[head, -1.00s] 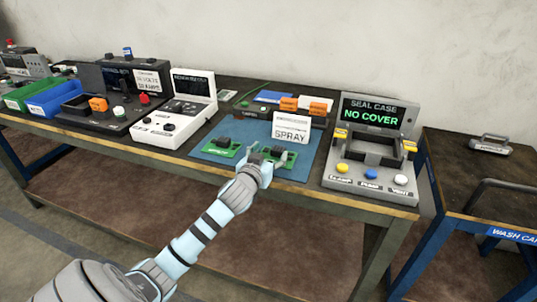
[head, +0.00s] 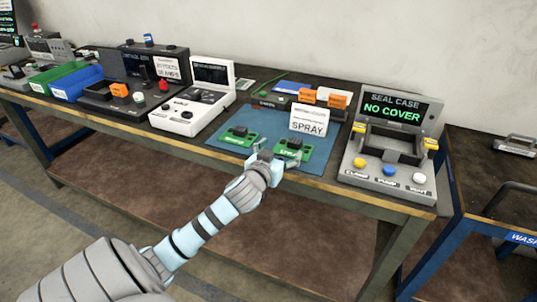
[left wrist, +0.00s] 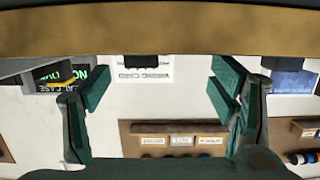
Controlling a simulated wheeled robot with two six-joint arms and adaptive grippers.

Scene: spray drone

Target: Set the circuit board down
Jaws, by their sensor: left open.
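Two green circuit boards with dark blocks on them lie flat on the blue mat (head: 225,155): the left board (head: 236,140) and the right board (head: 291,151). A white SPRAY sign (head: 309,121) stands behind the right board. My left gripper (head: 275,161) is at the front edge of the mat, just in front of the right board; whether they touch is unclear. In the left wrist view my left gripper (left wrist: 162,82) has its fingers wide apart with nothing between them. My right gripper is not in view.
The seal case station (head: 385,150), reading NO COVER, stands right of the mat. A white console (head: 185,118) is at its left. The wooden bench edge (head: 340,187) runs along the front and crosses the top of the left wrist view (left wrist: 160,35).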

